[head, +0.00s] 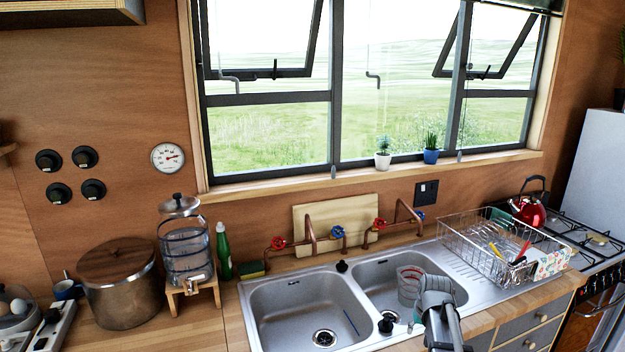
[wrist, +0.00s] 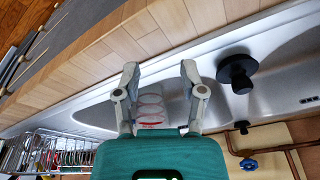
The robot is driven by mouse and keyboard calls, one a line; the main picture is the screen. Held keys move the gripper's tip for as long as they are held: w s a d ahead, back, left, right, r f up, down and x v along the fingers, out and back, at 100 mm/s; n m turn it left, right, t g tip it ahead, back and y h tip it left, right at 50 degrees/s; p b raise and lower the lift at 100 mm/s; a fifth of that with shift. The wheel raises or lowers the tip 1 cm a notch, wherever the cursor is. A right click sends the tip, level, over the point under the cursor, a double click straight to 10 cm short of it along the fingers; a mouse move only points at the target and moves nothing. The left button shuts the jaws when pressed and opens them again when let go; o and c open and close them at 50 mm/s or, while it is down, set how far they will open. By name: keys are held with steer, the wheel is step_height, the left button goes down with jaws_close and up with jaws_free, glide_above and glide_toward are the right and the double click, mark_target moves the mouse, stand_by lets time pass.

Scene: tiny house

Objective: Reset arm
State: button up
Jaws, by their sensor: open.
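My gripper (wrist: 160,75) is open in the wrist view, its two fingers spread apart with nothing held between the tips. Part of my arm (head: 438,305) shows in the head view at the front edge of the right sink basin; I cannot make out the fingers there. A clear measuring cup with red markings (head: 408,287) stands in the right basin, just left of my arm. In the wrist view the cup (wrist: 151,106) shows through the gap between my fingers, partly hidden by the gripper body.
The double sink (head: 299,284) has copper pipes and taps behind it. A wire dish rack (head: 468,248) stands right of the basins, with a red kettle (head: 528,212) beyond. A large pot (head: 118,290) and a water dispenser (head: 184,250) stand at left.

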steer(key=s+a+n+g, duration=0.1)
steer(key=s+a+g, duration=0.1)
steer(key=s+a, duration=1.1)
steer(key=shift+s+a+f+n, duration=0.2)
steer(key=shift+s+n, duration=0.1)
steer(key=shift+s, duration=0.85)
steer(key=shift+o, duration=0.3)
